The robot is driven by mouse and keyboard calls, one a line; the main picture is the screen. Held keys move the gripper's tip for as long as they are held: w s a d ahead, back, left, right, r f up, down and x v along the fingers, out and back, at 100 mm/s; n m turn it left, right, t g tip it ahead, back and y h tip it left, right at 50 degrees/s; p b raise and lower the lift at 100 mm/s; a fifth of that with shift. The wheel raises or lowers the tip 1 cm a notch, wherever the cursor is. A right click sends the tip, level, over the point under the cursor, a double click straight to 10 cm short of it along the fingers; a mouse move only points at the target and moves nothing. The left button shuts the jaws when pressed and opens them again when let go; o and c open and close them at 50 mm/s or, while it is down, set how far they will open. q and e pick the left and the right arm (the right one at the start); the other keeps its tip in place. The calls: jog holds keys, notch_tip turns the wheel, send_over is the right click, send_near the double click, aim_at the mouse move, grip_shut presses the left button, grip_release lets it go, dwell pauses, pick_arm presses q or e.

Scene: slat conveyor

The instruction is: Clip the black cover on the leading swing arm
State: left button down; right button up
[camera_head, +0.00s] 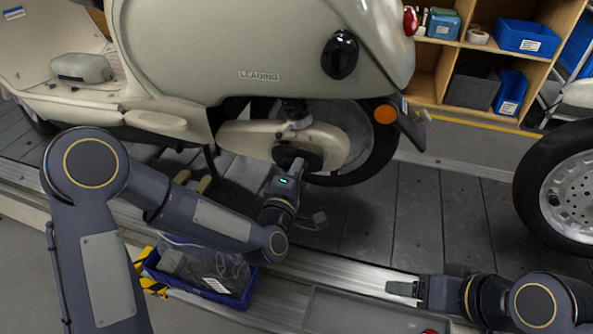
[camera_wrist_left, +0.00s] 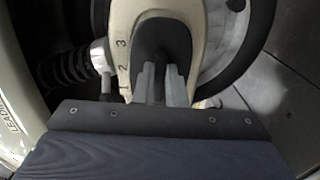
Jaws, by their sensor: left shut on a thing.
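The cream swing arm (camera_head: 240,137) of the scooter marked LEADING runs to the rear wheel; the wrist view shows it (camera_wrist_left: 123,17) with the numbers 1, 2 and 3. The black cover (camera_head: 313,158) lies at the swing arm's rear end, and it also shows in the wrist view (camera_wrist_left: 162,35) over the arm's middle. My left gripper (camera_head: 297,164) is shut on the cover's near part; its fingers (camera_wrist_left: 163,82) hide some of it. I cannot tell whether the cover is clipped in. My right gripper (camera_head: 403,288) is low at the right, away from the cover.
A blue bin (camera_head: 240,301) with dark bagged parts stands at the conveyor's near edge. Another scooter's wheel (camera_head: 535,170) stands at the right. Bare dark slats (camera_head: 420,220) lie between. Shelves with blue boxes (camera_head: 527,39) stand behind.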

pick_arm(q)
jog(key=shift+w, duration=0.15)
jog(key=shift+x, duration=1.05)
jog(key=shift+w+d+b, duration=0.1)
jog(key=shift+w+b, duration=0.05)
jog(key=shift+b, duration=0.3)
jog(key=c, duration=1.4)
grip_release()
